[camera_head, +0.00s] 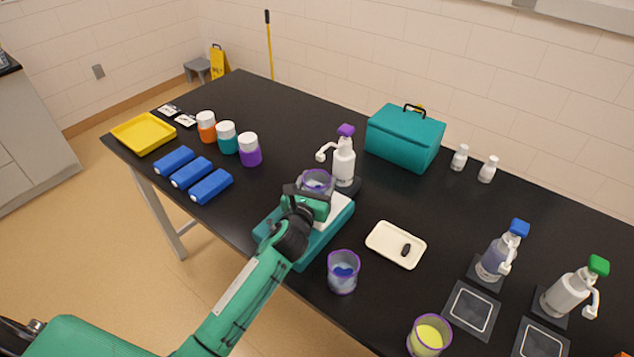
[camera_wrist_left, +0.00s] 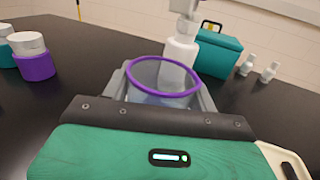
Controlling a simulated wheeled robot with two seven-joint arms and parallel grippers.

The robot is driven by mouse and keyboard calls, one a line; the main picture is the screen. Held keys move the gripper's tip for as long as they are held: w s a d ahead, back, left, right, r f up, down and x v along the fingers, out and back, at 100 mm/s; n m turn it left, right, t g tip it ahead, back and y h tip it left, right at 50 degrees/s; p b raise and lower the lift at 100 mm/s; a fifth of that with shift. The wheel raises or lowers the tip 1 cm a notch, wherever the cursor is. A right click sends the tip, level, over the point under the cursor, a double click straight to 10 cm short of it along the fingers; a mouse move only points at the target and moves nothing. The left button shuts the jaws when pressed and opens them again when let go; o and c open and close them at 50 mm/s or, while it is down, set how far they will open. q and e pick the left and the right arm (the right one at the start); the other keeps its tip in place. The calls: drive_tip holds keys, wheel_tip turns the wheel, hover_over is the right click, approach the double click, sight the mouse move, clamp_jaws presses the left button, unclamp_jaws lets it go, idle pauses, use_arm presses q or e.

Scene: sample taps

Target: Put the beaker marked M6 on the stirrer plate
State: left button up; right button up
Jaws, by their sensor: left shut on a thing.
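My left gripper (camera_head: 309,203) is shut on a clear beaker with a purple rim (camera_head: 318,180). The beaker is upright, with some bluish-violet content at its bottom, and its rim also shows in the left wrist view (camera_wrist_left: 163,62). The stirrer plate (camera_head: 312,247), teal with a white top, lies under the gripper and is partly hidden by it. I cannot tell whether the beaker touches anything below it. Another purple-rimmed beaker with blue content (camera_head: 343,272) and one with yellow content (camera_head: 429,337) stand on the table. No M6 marking is readable. My right gripper is not in view.
A purple-capped dispenser (camera_head: 344,165) stands just behind the held beaker. A cream tray (camera_head: 390,239) holds a small dark object. Blue-capped (camera_head: 497,257) and green-capped (camera_head: 570,290) dispensers stand right. Jars, blue blocks and a yellow tray (camera_head: 143,133) are left; a teal bag (camera_head: 405,140) is behind.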

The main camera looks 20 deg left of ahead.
use_arm(q)
drive_tip(key=shift+f, duration=0.15)
drive_tip(key=shift+f, duration=0.15)
drive_tip(key=o, duration=1.1)
drive_tip(key=shift+s+r, duration=0.1)
drive_tip(key=shift+r, duration=0.1)
drive_tip(key=s+b, duration=0.1)
drive_tip(key=s, duration=0.4)
drive_tip(key=s+b, duration=0.1)
drive_tip(key=s, duration=0.4)
drive_tip(key=shift+s+a+f, duration=0.1)
drive_tip(key=shift+s+a, duration=0.1)
drive_tip(key=shift+s, duration=0.75)
